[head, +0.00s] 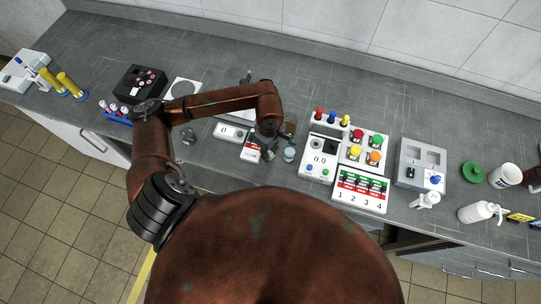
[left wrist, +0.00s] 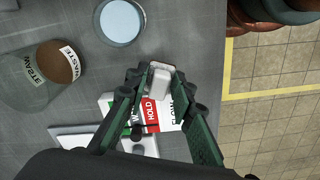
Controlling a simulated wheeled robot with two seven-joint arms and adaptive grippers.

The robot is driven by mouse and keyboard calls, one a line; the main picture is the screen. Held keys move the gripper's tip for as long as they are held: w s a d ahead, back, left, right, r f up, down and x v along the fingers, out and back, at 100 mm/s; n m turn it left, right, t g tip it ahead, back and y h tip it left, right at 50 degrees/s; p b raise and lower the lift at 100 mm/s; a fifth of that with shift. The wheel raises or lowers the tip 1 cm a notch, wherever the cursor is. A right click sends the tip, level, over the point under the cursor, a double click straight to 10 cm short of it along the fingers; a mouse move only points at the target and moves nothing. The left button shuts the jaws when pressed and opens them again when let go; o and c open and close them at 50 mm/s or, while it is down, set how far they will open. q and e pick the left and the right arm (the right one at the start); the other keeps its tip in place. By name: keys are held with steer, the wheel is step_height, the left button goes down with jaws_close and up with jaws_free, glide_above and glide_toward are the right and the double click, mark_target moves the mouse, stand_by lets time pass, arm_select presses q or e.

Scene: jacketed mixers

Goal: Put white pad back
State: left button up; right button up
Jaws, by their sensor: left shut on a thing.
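My left gripper (head: 268,149) reaches over the middle of the counter in the head view. In the left wrist view its two green-lined fingers (left wrist: 154,82) are shut on a small white block, which I take as the white pad (left wrist: 159,79). The pad sits between the fingertips, above a card with green, red and white labels (left wrist: 152,113). I cannot tell whether the pad touches anything below. In the head view the pad is too small to make out. My right gripper is not in view.
A waste beaker (left wrist: 30,85) and a round dish with pale blue contents (left wrist: 122,22) stand close to the gripper. A white console with coloured knobs (head: 319,160) is to the right. A black box (head: 139,84) stands left. The counter's front edge is near.

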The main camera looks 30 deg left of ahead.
mark_target(270, 157)
arm_select(q)
steer(key=shift+w+f+p, duration=0.1)
steer(key=shift+f+p, duration=0.2)
steer(key=shift+f, duration=1.3)
steer(key=shift+f, duration=0.15)
steer(key=o, duration=1)
step_height(270, 157, up, 12)
steer(key=shift+r+b, duration=0.2)
steer(key=shift+b, duration=0.3)
